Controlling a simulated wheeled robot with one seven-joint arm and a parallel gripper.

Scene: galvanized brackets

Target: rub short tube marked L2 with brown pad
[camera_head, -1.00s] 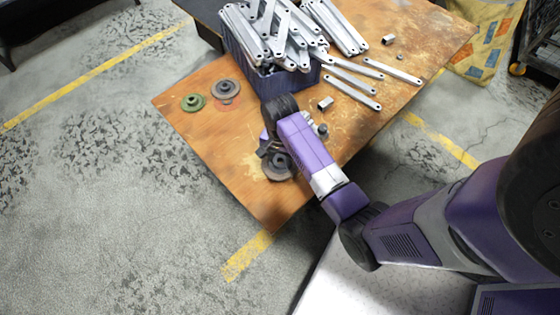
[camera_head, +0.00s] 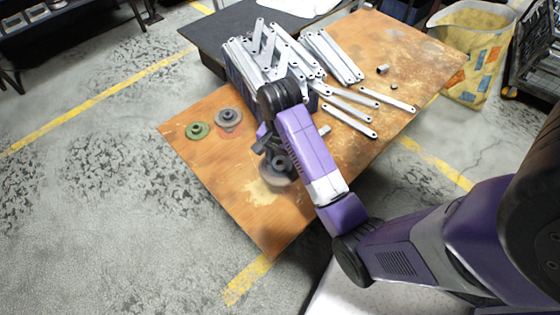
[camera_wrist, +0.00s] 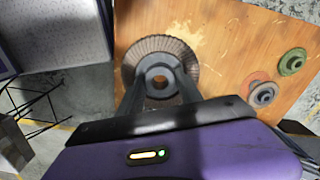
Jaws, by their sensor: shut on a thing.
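My gripper (camera_head: 276,160) is shut on the hub of a round pad and holds it above the near part of the table. In the wrist view the pad (camera_wrist: 133,62) has a ridged brownish-grey rim and a dark grey hub between the fingertips (camera_wrist: 160,84). In the head view the pad (camera_head: 280,178) is partly hidden by my gripper. Short silver tubes lie on the table: one (camera_head: 383,69) near the far right, and one (camera_head: 325,130) just right of my arm. No L2 mark is readable on either.
A green pad (camera_head: 197,130) and a reddish pad (camera_head: 228,118) sit at the table's left. A blue bin (camera_head: 233,72) full of metal brackets stands behind my gripper. Several flat bars (camera_head: 350,107) lie to the right. The table's near corner (camera_head: 270,245) is bare.

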